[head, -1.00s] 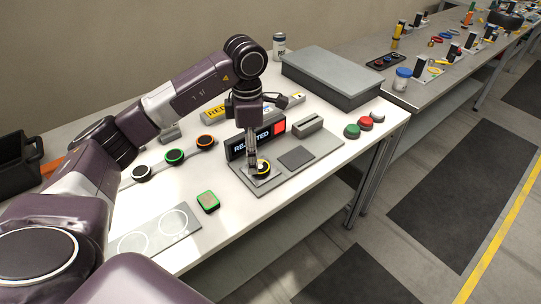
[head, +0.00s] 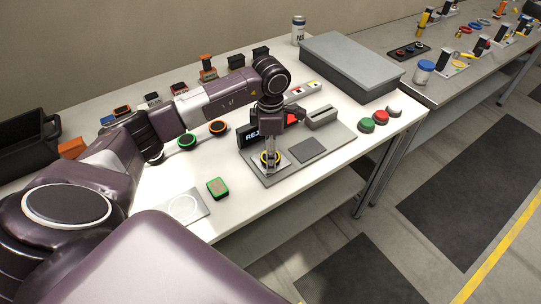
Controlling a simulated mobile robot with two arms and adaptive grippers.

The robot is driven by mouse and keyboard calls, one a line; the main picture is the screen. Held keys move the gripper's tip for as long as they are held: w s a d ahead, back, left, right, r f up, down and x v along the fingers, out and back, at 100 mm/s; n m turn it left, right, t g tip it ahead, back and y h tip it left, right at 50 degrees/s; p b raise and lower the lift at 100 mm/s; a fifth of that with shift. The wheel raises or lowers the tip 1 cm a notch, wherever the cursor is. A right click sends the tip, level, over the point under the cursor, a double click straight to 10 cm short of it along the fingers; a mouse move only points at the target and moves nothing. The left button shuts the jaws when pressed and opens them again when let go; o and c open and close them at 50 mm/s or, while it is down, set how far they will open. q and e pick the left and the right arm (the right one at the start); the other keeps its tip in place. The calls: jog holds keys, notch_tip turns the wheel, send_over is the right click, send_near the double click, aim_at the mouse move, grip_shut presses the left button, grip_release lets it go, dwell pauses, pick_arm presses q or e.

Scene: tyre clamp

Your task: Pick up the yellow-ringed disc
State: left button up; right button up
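The yellow-ringed disc (head: 271,158) is dark with a yellow rim. It sits on a light square pad at the left of the grey fixture plate (head: 329,155) on the white table. My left gripper (head: 270,154) points straight down at the disc, its fingertips at the disc's rim. The fingers hide part of the disc. They are too small in the picture to tell whether they grip it or stand apart around it. My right gripper is not in view.
A display (head: 247,136), partly hidden by my arm, stands behind the disc. A green-edged device (head: 217,187) lies front left.

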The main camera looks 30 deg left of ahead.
pick_arm(q)
jog(key=c, duration=1.2)
jog(key=shift+c, duration=0.2)
jog(key=shift+r, duration=0.15)
